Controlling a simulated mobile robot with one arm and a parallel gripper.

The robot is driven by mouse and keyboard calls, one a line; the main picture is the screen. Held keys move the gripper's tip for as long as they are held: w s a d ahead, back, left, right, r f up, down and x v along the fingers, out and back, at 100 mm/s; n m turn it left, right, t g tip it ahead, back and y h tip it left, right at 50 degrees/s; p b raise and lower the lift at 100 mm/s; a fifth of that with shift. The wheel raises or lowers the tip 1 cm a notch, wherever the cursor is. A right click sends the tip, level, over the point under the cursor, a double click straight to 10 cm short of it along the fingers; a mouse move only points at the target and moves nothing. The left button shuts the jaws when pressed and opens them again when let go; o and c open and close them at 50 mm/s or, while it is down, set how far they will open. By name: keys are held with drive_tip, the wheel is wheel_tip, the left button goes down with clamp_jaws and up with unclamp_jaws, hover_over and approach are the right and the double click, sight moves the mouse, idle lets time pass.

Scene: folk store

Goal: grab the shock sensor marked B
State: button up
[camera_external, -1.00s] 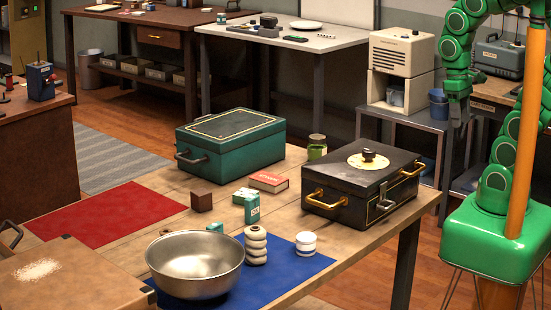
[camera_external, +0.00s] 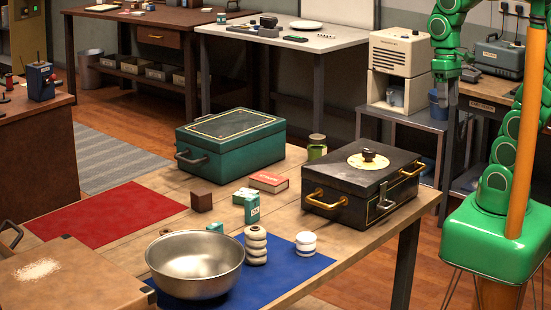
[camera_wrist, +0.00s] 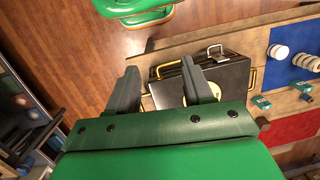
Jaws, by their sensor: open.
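I cannot make out any thing marked B in either view, so I cannot tell which object is the shock sensor. My gripper (camera_external: 439,105) hangs fingers down at the upper right of the external view, by the grey side table. In the wrist view my gripper (camera_wrist: 160,80) shows its two dark fingers spread apart with nothing between them. Beyond the fingers lies the black case (camera_wrist: 232,77) with its brass handles. The same black case (camera_external: 335,176), with a round cream dial on its lid, stands shut on the wooden table.
The wooden table (camera_external: 345,237) also holds a green case (camera_external: 235,148), a metal bowl (camera_external: 195,265), a jar (camera_external: 317,147) and small boxes. A blue device (camera_external: 40,82) stands on the left bench. A beige unit (camera_external: 402,52) stands on the grey side table (camera_external: 400,121). Open floor separates the tables.

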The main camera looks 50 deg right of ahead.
sight(247, 213)
drive_tip(key=w+a+m+y, duration=1.2)
drive_tip(key=w+a+m, duration=0.4)
drive_tip(key=w+a, duration=2)
drive_tip(key=shift+t, duration=0.3)
drive_tip(key=f, duration=0.9)
drive_tip(key=w+d+f, duration=0.1)
drive_tip(key=f, duration=0.8)
drive_tip(key=w+d+f, duration=0.1)
drive_tip(key=f, duration=0.8)
drive_tip(key=shift+d, duration=0.1)
drive_tip(key=shift+s+a+f+y, duration=0.15)
drive_tip(key=shift+a+f, duration=0.2)
drive_tip(key=shift+a, duration=0.25)
drive_tip(key=shift+a+f+y, duration=0.15)
drive_tip(key=shift+a+f, duration=0.2)
drive_tip(key=shift+a, duration=0.25)
drive_tip(key=x, duration=0.4)
drive_tip(key=shift+s+d+f, duration=0.2)
drive_tip(key=shift+s+f, duration=0.05)
drive_tip(key=shift+f, duration=0.1)
drive_tip(key=shift+a+f, duration=0.25)
drive_tip(key=shift+a, duration=0.3)
drive_tip(key=shift+c, duration=0.5)
